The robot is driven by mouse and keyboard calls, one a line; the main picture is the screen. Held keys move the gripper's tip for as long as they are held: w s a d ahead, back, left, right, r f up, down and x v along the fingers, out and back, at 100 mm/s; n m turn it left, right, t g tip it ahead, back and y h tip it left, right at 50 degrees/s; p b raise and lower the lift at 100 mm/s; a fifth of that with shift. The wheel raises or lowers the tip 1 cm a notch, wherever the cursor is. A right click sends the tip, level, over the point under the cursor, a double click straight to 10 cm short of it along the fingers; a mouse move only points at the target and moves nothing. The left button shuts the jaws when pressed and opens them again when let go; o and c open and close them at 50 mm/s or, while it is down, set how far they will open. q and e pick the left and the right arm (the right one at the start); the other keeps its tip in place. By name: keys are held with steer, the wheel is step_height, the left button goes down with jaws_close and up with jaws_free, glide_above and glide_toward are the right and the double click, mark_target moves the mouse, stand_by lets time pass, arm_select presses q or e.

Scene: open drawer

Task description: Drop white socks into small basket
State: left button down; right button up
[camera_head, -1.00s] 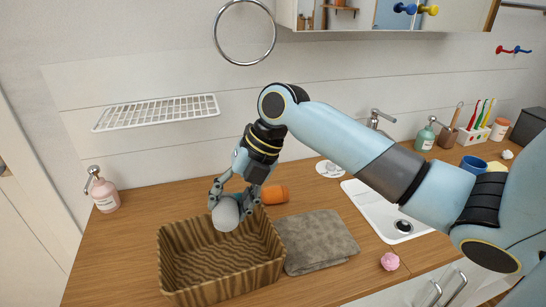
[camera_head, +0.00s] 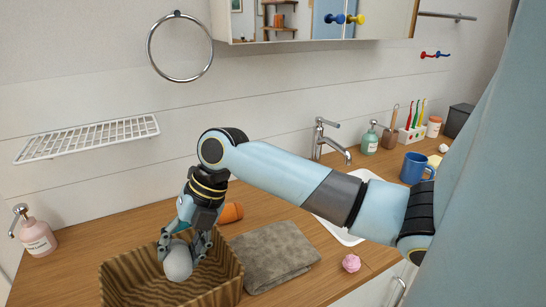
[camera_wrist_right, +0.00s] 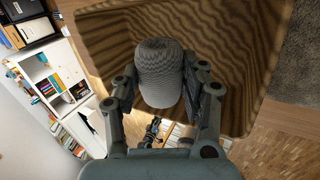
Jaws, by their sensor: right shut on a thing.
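The white socks (camera_head: 178,261) are a rolled, pale grey-white bundle. My right gripper (camera_head: 186,246) is shut on them, with a finger on each side. I cannot tell whether the socks touch the basket floor.
A grey folded towel (camera_head: 272,254) lies right of the basket, with an orange bottle (camera_head: 231,212) behind. A pink puff (camera_head: 351,263) lies near the front edge. A pink soap dispenser (camera_head: 37,236) stands at left. The sink and faucet (camera_head: 322,140) are right.

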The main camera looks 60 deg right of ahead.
steer(key=o, duration=1.3)
steer(key=shift+c, duration=0.2)
steer(key=v, duration=1.2)
